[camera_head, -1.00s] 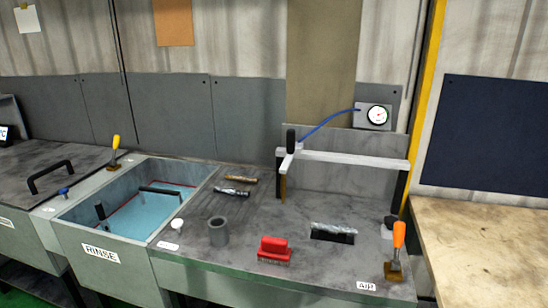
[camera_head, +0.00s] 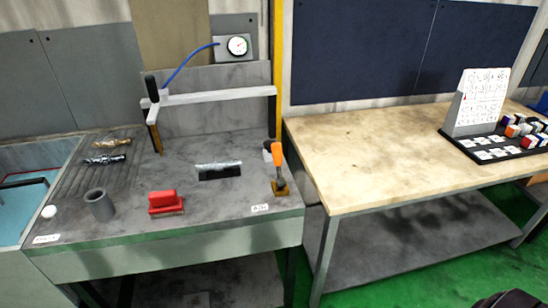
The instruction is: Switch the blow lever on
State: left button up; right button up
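The blow lever (camera_head: 278,164) has an orange handle on a brass-coloured base, at the front right corner of the grey bench, beside the AIR label (camera_head: 260,209). Its handle stands nearly upright, leaning slightly to the left at the top. A blow-off frame (camera_head: 215,97) with a white bar and a black handle stands behind it, with a blue hose (camera_head: 185,65) running to a round pressure gauge (camera_head: 237,46). Neither gripper can be made out. A dark shape at the bottom right edge is too cut off to identify.
On the grey bench are a red brush (camera_head: 165,202), a grey cup (camera_head: 99,205) and a slot with a silvery piece (camera_head: 218,169). The rinse tank (camera_head: 25,190) is at left. A wooden-topped table (camera_head: 390,145) stands at right, mostly clear, with a sign and small blocks at its far end.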

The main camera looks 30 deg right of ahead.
aim_at(276, 148)
jog(key=i+l, duration=0.1)
jog(key=l, duration=0.35)
jog(key=i+l, duration=0.15)
jog(key=l, duration=0.3)
jog(key=i+l, duration=0.1)
jog(key=l, duration=0.35)
jog(key=i+l, duration=0.15)
jog(key=l, duration=0.3)
